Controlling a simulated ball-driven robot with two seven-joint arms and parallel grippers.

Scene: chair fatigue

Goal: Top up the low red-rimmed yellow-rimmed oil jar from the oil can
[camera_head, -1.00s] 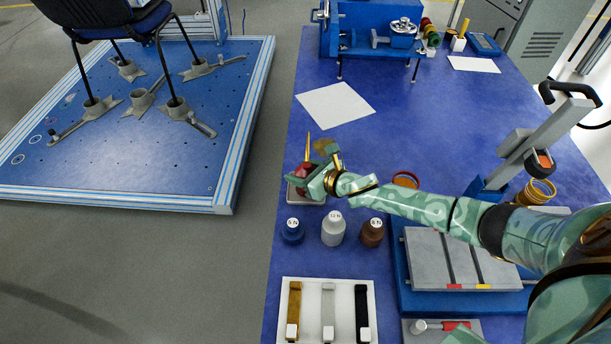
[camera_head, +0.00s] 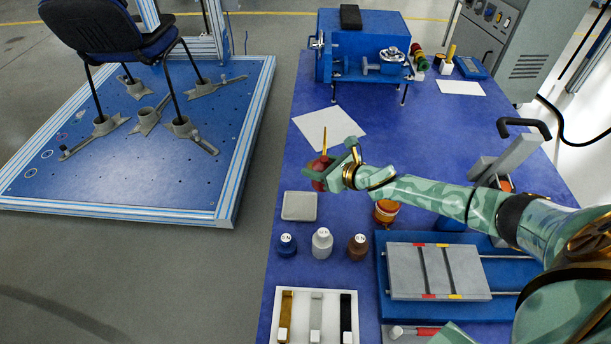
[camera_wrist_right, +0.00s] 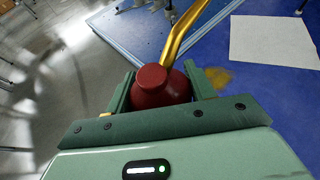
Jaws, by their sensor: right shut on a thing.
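The red oil can (camera_head: 318,166) with its thin gold spout (camera_head: 325,140) is in my right gripper (camera_head: 322,176), above the blue table. In the right wrist view, the jaws (camera_wrist_right: 160,90) are shut on the can's red body (camera_wrist_right: 162,86), with the gold spout (camera_wrist_right: 185,35) pointing away. An orange jar (camera_head: 386,213) with a reddish rim stands on the table just below my right forearm, which partly hides it. Its oil level and any yellow rim cannot be told. My left gripper is not in view.
A grey plate rig (camera_head: 440,272) is at right front. White paper (camera_head: 328,128) lies behind the can. A blue machine (camera_head: 362,50) stands at the back.

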